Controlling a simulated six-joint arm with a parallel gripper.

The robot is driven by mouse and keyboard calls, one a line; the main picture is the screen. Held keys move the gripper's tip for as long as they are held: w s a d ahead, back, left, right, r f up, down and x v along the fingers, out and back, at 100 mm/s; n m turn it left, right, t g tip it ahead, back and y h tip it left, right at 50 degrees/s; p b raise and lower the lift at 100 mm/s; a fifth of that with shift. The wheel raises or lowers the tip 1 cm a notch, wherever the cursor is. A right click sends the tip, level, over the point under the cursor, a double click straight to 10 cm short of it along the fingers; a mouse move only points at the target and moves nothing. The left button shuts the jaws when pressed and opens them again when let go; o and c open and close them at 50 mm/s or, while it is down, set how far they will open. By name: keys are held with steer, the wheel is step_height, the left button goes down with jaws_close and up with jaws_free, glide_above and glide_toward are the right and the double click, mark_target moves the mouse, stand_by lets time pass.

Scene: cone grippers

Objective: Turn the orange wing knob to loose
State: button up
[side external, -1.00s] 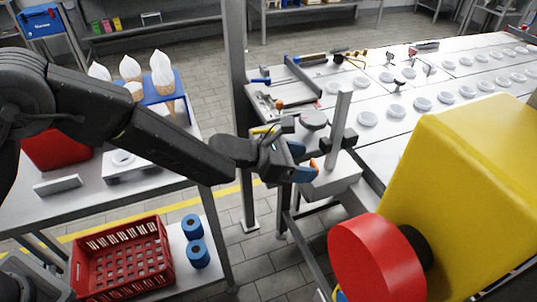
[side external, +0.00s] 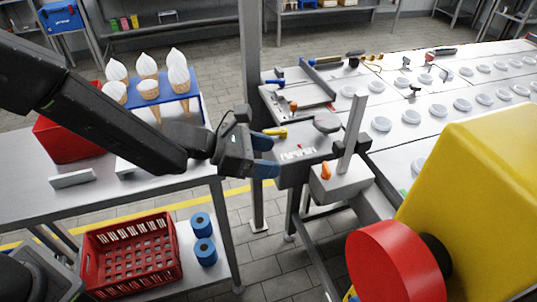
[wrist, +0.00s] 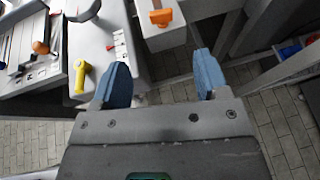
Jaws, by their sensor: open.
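The orange wing knob (side external: 326,170) sits on the front face of a grey block (side external: 343,187) that carries an upright grey post. In the wrist view the orange knob (wrist: 161,17) shows at the top, beyond the fingertips and between their lines. My gripper (side external: 265,156) is left of the knob in the side view, clear of it. Its two blue fingers (wrist: 165,78) are apart with nothing between them.
A yellow handle (side external: 276,132) and a plate with small markings (side external: 297,154) lie left of the block. A large yellow housing (side external: 470,185) with a red button (side external: 392,262) stands at front right. A red crate (side external: 130,258) and blue rolls (side external: 203,238) are low at left.

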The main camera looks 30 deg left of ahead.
mark_target(325, 167)
step_height(325, 167, down, 4)
steer(key=s+m+g+y, duration=0.2)
steer(key=m+g+y, duration=0.2)
steer(key=m, duration=0.4)
steer(key=w+a+m+t+y, duration=0.4)
steer(key=m, duration=0.6)
steer(key=s+d+r+m+h, duration=0.3)
steer(key=m+h, duration=0.5)
steer(key=m, duration=1)
steer(key=x, duration=0.9)
steer(key=r+x, duration=0.1)
steer(key=x, duration=0.4)
steer(key=shift+w+d, duration=0.25)
steer(key=shift+w, duration=0.1)
steer(key=shift+c, duration=0.4)
